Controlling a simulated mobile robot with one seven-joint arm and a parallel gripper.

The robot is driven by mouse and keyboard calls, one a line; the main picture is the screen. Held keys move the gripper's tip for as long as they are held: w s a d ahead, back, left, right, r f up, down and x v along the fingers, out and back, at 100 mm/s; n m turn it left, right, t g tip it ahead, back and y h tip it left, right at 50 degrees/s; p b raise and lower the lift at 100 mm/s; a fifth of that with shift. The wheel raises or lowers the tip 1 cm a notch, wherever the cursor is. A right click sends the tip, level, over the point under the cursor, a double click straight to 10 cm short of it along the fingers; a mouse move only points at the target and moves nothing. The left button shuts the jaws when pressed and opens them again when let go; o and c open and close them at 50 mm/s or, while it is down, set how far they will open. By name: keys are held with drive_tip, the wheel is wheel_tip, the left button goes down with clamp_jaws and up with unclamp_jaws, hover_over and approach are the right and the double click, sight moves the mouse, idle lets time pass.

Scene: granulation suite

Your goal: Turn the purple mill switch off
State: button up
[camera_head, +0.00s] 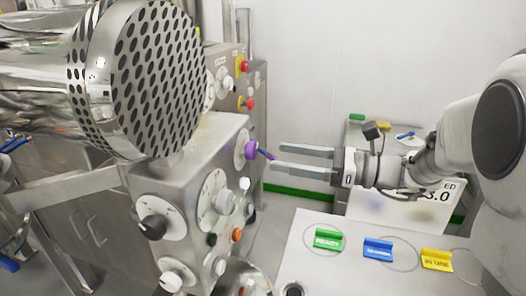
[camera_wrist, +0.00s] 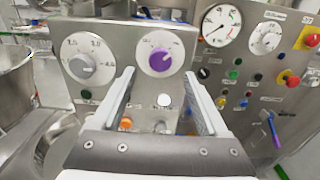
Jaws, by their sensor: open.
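A purple knob (camera_head: 251,151) sits on a white dial on the side face of the steel control box. In the wrist view the purple knob (camera_wrist: 160,60) shows face-on, between and just beyond my fingertips. A purple-blue lever (camera_wrist: 272,130) stands on the cabinet panel at the right of the wrist view; labels there are too small to read, so I cannot tell which one is the mill switch. My gripper (camera_head: 277,157) is open and empty, its fingers pointing left at the panel, apart from the knob.
A grey knob (camera_wrist: 82,62) on a larger dial is left of the purple one. A white button (camera_wrist: 164,100) and an orange knob (camera_wrist: 125,123) lie below. A perforated steel drum (camera_head: 158,75) overhangs the control box. A white table (camera_head: 310,275) holds green, blue and yellow signs.

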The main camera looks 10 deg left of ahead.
sight(256, 152)
drive_tip(key=shift+w+a, duration=0.15)
drive_tip(key=shift+a, duration=1.25)
drive_tip(key=shift+w+a, duration=0.1)
drive_tip(key=shift+a, duration=1.25)
clamp_jaws()
